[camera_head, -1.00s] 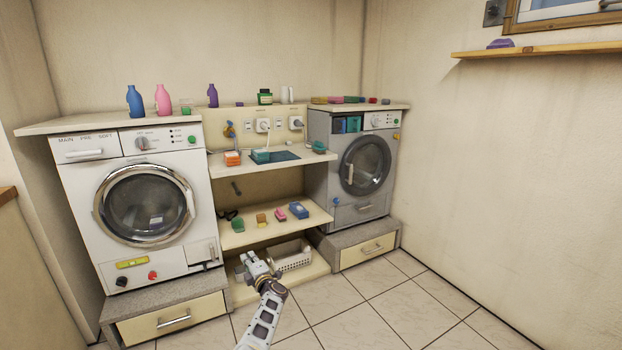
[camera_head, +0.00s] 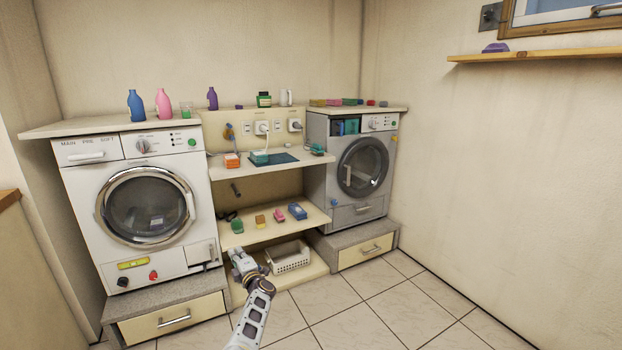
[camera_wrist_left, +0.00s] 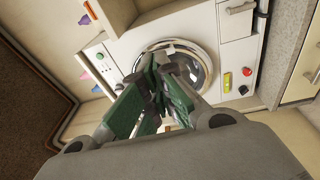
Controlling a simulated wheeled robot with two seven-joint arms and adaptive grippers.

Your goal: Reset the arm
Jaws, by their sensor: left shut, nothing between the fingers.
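My left gripper (camera_head: 238,256) is at the lower middle of the head view, in front of the low shelves between the two machines. In the left wrist view its green-padded fingers (camera_wrist_left: 150,92) are closed together with nothing between them. The white washing machine (camera_head: 80,200) stands to the left of the gripper in the head view. It also shows behind the fingers in the left wrist view (camera_wrist_left: 205,28). My right gripper is not in view.
A white basket (camera_head: 291,257) sits on the bottom shelf, just right of the gripper. Small coloured items lie on the middle shelf (camera_head: 262,233) above. A grey machine (camera_head: 350,215) on a drawer base stands right. The tiled floor (camera_head: 390,300) at the right is clear.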

